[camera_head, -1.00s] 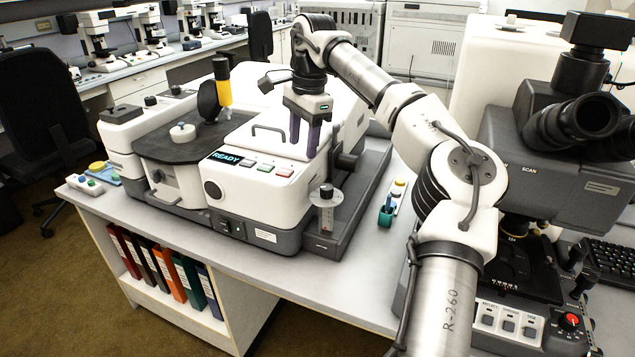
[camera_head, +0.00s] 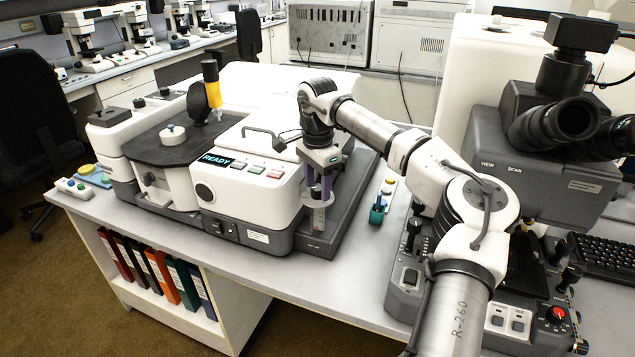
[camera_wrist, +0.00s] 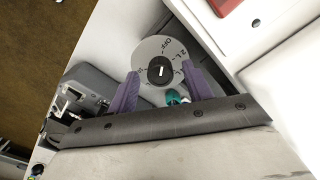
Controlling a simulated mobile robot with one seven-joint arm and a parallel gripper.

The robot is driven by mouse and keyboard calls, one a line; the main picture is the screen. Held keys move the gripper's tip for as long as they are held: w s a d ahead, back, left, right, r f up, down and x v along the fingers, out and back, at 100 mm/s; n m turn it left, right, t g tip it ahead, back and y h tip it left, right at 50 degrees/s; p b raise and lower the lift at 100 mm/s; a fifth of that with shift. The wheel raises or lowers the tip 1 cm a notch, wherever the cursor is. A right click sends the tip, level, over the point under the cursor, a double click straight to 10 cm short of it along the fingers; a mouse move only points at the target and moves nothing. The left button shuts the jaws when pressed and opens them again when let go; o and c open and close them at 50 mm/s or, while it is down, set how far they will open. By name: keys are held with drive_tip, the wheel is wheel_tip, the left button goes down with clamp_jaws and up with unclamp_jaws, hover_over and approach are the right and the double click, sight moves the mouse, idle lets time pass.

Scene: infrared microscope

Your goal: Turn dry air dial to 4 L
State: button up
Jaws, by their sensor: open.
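The dry air dial (camera_wrist: 161,70) shows in the wrist view as a black round knob with a white pointer mark. It sits on a light grey scale disc (camera_wrist: 148,48) that reads OFF and 2 L; other marks are partly hidden by the fingers. My gripper (camera_wrist: 160,80) is open, with one purple finger on each side of the knob. I cannot tell whether either finger touches it. In the head view my gripper (camera_head: 320,190) points down over the flow meter (camera_head: 318,217) at the instrument's right front corner, and its fingers hide the knob there.
The white instrument (camera_head: 250,205) with a READY display stands left of my gripper. A teal holder (camera_head: 377,212) and small coloured items lie on the bench just right. A dark microscope (camera_head: 540,150) with its control box stands further right.

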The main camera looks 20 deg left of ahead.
drive_tip(key=shift+f, duration=0.3)
drive_tip(key=c, duration=1)
drive_tip(key=shift+o, duration=0.2)
